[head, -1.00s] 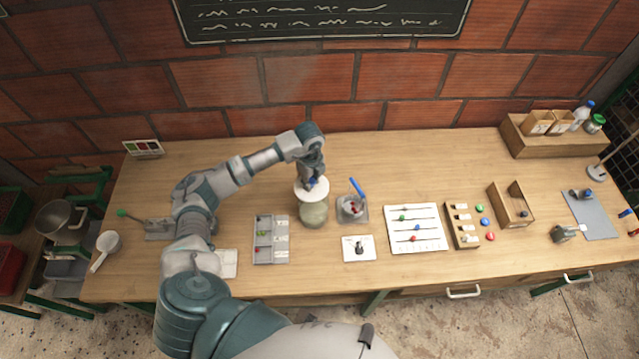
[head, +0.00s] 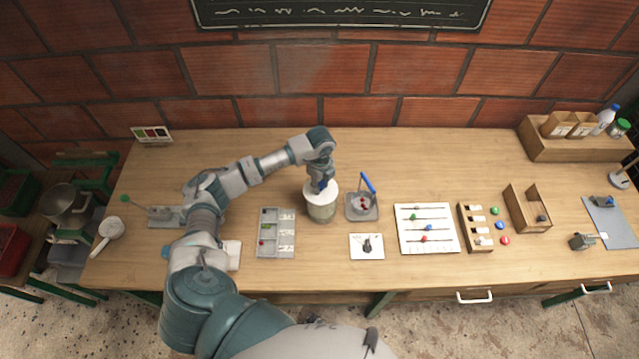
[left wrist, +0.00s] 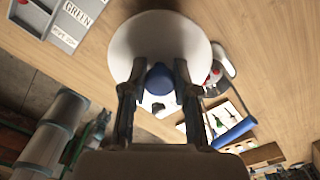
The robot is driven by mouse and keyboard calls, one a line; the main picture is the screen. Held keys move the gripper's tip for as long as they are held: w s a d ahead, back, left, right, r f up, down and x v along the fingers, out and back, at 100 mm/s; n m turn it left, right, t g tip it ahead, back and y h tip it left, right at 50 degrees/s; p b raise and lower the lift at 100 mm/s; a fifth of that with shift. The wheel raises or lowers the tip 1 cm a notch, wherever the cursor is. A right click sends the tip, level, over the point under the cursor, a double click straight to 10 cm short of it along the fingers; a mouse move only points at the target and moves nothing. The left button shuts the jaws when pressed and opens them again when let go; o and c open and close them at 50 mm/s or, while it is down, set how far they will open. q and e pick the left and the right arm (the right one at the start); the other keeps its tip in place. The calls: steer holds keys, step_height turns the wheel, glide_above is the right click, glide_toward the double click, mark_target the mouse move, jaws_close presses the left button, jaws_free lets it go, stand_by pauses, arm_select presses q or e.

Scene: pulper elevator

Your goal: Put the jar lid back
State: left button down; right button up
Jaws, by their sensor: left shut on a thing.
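The jar (head: 321,212) stands upright on the wooden table, a pale greenish body under a white round lid (head: 317,197). In the head view the lid sits at the top of the jar; whether it is fully seated I cannot tell. My left gripper (head: 319,186) is above it, pointing down, shut on the lid's blue knob. In the left wrist view the white lid (left wrist: 160,40) fills the upper middle, and the two fingers of my left gripper (left wrist: 160,85) flank the blue knob (left wrist: 160,78). The lid hides the jar there. My right gripper is not in view.
A grey stand with a blue handle (head: 369,183) is close to the jar's right. A divided tray (head: 290,248) lies to its left and a white card (head: 358,254) in front. Sliders board (head: 443,240) and wooden boxes are further right. The table behind the jar is clear.

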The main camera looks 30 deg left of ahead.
mark_target(320, 184)
arm_select(q)
steer(key=shift+d+f, duration=0.1)
steer(key=shift+d, duration=0.05)
steer(key=c, duration=1.3)
jaws_free()
steer(key=shift+f, duration=0.1)
steer(key=o, duration=0.5)
steer(key=shift+a, duration=0.2)
step_height(320, 184, up, 12)
steer(key=shift+f, duration=0.15)
